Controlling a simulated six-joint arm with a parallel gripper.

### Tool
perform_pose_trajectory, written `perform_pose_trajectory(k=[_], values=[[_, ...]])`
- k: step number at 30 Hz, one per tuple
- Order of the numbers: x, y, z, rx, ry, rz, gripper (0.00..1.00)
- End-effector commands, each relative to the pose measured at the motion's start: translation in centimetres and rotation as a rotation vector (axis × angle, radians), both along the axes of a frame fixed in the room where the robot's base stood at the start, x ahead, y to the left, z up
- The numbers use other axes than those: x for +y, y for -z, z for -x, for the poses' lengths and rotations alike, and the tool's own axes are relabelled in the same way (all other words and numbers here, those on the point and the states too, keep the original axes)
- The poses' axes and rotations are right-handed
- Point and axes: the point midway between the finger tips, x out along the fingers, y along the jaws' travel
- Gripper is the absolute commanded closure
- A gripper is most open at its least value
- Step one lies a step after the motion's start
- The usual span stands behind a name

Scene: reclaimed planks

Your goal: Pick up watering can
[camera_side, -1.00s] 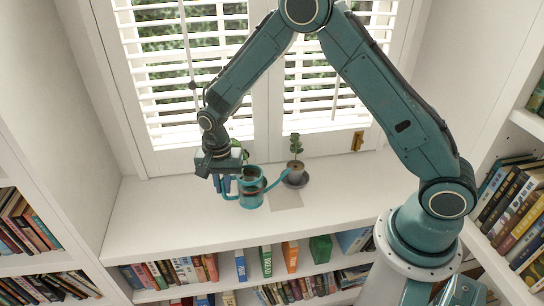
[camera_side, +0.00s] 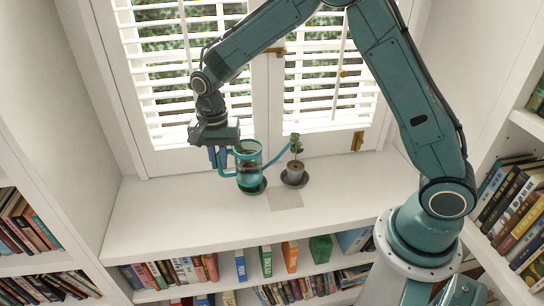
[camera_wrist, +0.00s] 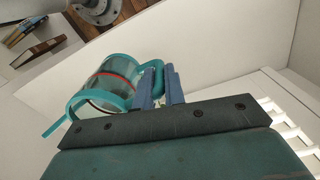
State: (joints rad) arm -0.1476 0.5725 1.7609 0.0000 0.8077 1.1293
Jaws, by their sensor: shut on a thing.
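The watering can (camera_side: 249,165) is teal with a clear-looking body and a red band, and its spout points to the upper right in the side view. My gripper (camera_side: 217,158) is at its left side, shut on the handle. The can is upright in the side view and appears raised off the white ledge, with a dark green round thing showing below it. In the wrist view the can (camera_wrist: 103,90) is left of the blue fingers of my gripper (camera_wrist: 160,85), which close around its teal handle.
A small potted plant (camera_side: 295,172) on a dark saucer stands right of the can, close to the spout. A pale square (camera_side: 285,195) lies on the white ledge (camera_side: 160,215). Shuttered windows stand behind. Book shelves (camera_side: 270,265) are below. The ledge's left part is clear.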

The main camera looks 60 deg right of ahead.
Motion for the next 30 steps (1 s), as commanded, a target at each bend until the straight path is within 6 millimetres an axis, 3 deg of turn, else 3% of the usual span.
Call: perform_pose_trajectory(k=[12, 30], values=[[0.0, -1.5, 0.0, -0.001, 0.0, 0.0, 1.0], [0.0, -1.7, 0.0, 0.0, 0.0, 0.0, 1.0]])
